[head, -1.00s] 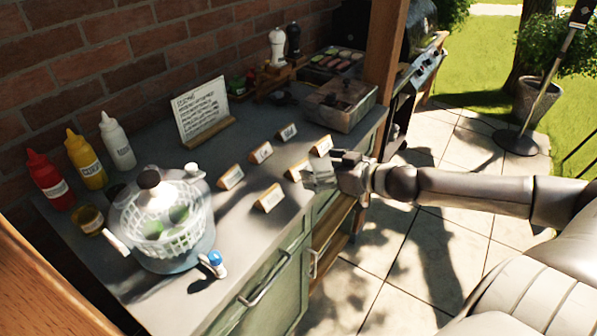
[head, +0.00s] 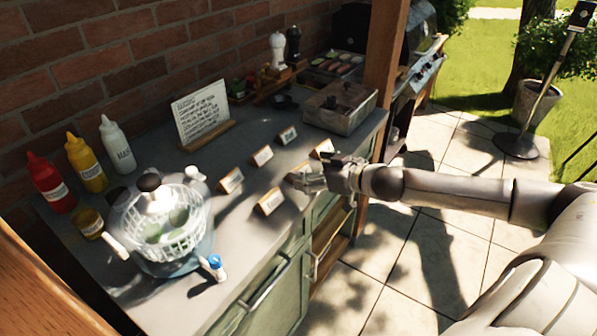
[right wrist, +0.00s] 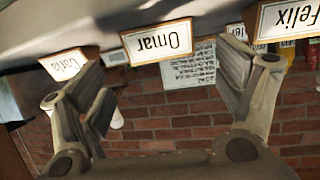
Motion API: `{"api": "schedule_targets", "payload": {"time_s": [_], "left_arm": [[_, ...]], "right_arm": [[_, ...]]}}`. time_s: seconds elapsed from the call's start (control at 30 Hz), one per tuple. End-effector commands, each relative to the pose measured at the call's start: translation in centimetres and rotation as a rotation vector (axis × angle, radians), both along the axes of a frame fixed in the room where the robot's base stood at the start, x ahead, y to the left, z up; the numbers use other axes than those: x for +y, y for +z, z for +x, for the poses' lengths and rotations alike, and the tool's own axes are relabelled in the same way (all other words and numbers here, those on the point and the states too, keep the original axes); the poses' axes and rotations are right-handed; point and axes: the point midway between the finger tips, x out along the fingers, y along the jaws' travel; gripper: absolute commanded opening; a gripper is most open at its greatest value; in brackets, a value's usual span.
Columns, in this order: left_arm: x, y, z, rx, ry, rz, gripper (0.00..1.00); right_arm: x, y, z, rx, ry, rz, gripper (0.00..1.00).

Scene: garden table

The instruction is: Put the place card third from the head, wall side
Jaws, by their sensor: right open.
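Small wood-backed place cards stand on the grey counter (head: 165,285) in two rows. The wall-side row has cards (head: 231,181), (head: 262,156) and (head: 288,136). In the front row, one card (head: 270,201) stands nearer the salad spinner and another (head: 323,147) nearer the grill. In the upside-down right wrist view, the Omar card (right wrist: 160,43) shows between the open fingers, with the Felix card (right wrist: 288,20) at right and a partly covered card (right wrist: 66,65) at left. My left gripper is out of view.
A written board (head: 202,112) stands by the brick wall. A box (head: 340,107) stands near the wooden post (head: 385,70).

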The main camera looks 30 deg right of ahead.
Motion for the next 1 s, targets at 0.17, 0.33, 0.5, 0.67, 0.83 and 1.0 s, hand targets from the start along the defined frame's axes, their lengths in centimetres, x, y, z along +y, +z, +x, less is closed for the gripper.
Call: {"api": "schedule_targets", "payload": {"time_s": [0.17,0.33,0.5,0.67,0.83,1.0], "left_arm": [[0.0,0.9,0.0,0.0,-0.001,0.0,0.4],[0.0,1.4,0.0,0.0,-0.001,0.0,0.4],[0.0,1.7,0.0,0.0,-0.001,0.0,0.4],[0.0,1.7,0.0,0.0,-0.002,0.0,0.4],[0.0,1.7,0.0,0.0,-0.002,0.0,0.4],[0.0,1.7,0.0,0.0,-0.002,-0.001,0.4]], "right_arm": [[0.3,0.0,1.2,-0.003,-0.002,0.001,0.88],[0.6,-0.5,2.4,-0.003,-0.004,0.002,0.88],[0.8,-1.0,3.2,0.0,-0.002,0.0,0.88],[0.9,-1.2,3.4,0.0,-0.001,0.0,0.88],[0.9,-1.2,3.3,0.0,-0.001,-0.001,0.86],[0.9,-1.2,3.3,0.0,-0.001,-0.001,0.64]]}}
